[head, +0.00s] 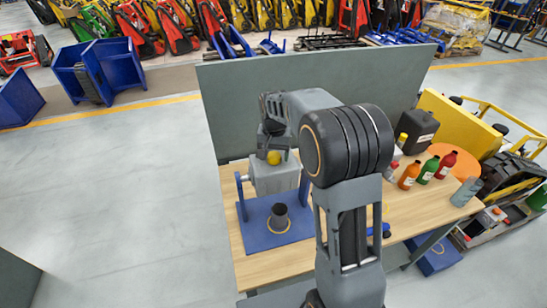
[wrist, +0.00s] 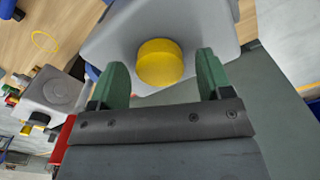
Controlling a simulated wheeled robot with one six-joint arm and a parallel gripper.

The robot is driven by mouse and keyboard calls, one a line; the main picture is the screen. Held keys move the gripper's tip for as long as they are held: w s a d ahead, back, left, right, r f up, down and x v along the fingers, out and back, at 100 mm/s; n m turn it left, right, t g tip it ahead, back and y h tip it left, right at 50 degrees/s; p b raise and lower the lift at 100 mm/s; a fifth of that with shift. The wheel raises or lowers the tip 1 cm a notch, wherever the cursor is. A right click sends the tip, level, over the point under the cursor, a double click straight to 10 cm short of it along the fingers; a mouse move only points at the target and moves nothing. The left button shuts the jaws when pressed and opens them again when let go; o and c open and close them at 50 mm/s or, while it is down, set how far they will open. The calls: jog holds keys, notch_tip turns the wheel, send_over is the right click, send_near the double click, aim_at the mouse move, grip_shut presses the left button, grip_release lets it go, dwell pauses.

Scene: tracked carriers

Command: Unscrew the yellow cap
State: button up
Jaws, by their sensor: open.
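The yellow cap (wrist: 159,62) sits on a grey container (wrist: 110,45) in the wrist view. In the head view the yellow cap (head: 274,157) shows on the grey container (head: 273,178), which is held in a blue stand (head: 276,227) on the table. My gripper (wrist: 162,72) is open, with one green finger on each side of the cap and a visible gap on both sides. In the head view my gripper (head: 273,142) is beside the cap and partly hidden by my own arm.
The wooden table (head: 262,264) has a grey panel (head: 230,110) behind it. A dark cup (head: 279,217) stands on the blue base. To the right are a black canister (head: 416,131), an orange bottle (head: 409,176), a green bottle (head: 429,169) and a red bottle (head: 446,164).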

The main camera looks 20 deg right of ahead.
jog(key=m, duration=0.4)
jog(key=shift+m, duration=0.3)
jog(key=m, duration=0.4)
jog(key=shift+m, duration=0.4)
jog(key=m, duration=0.5)
jog(key=shift+p, duration=0.3)
jog(key=m, duration=0.4)
jog(key=shift+m, duration=0.3)
jog(key=shift+c, duration=0.3)
jog(key=c, duration=0.6)
jog(key=n, duration=0.7)
jog(key=shift+c, duration=0.3)
jog(key=shift+n, duration=1.4)
